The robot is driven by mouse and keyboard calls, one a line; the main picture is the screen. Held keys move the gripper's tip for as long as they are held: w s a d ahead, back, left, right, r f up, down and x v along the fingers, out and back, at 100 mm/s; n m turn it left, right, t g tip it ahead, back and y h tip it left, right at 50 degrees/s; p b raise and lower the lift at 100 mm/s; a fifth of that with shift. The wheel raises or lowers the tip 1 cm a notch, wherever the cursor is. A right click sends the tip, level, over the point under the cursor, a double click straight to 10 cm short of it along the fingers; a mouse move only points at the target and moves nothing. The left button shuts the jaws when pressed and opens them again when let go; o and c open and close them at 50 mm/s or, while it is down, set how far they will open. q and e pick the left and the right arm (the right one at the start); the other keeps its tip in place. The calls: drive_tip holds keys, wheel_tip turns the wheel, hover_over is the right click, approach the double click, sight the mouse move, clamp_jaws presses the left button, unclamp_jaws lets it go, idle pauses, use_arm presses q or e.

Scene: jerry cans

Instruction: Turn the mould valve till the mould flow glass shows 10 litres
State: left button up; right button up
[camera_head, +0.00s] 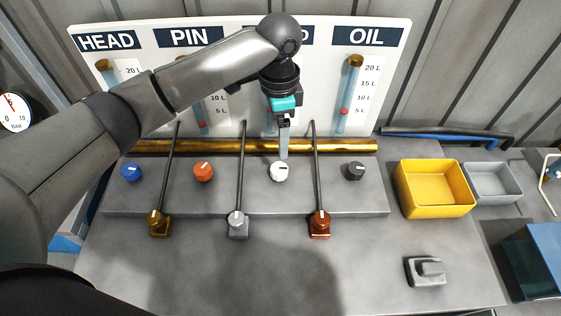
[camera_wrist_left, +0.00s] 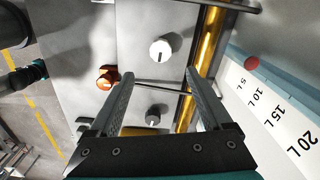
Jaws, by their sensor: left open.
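The mould valve is the third knob, a white knob (camera_head: 280,172) with a dark mark, on the grey bench ledge. It also shows in the left wrist view (camera_wrist_left: 162,50), just beyond the fingertips. My left gripper (camera_head: 284,156) points down over the white knob; in the left wrist view its fingers (camera_wrist_left: 159,75) are apart and empty. The mould flow glass (camera_head: 269,123) is mostly hidden behind my gripper. In the left wrist view a glass, apparently the mould one, has a red float (camera_wrist_left: 253,63) near 5 L. My right gripper is not in view.
A blue knob (camera_head: 131,172), an orange knob (camera_head: 203,171) and a dark knob (camera_head: 355,171) share the ledge. Thin rods rise between them. A yellow bin (camera_head: 434,211) and a grey bin (camera_head: 493,198) stand right. The front bench is mostly clear.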

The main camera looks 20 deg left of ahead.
sight(280, 168)
use_arm(q)
wheel_tip(280, 168, down, 11)
drive_tip(key=shift+w+f+b, duration=0.1)
drive_tip(key=shift+f+b, duration=0.1)
drive_tip(key=shift+b, duration=0.5)
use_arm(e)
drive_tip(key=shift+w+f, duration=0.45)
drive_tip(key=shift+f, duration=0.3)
use_arm(q)
drive_tip(key=shift+c, duration=0.4)
clamp_jaws()
drive_tip(key=shift+r+m+p, duration=0.2)
drive_tip(key=shift+m+p, duration=0.7)
drive_tip(key=shift+p, duration=0.2)
drive_tip(key=shift+f+m+p, duration=0.15)
drive_tip(key=shift+m+p, duration=0.5)
drive_tip(key=shift+m, duration=0.55)
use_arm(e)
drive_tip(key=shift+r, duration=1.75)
use_arm(q)
drive_tip(key=shift+o, duration=0.4)
unclamp_jaws()
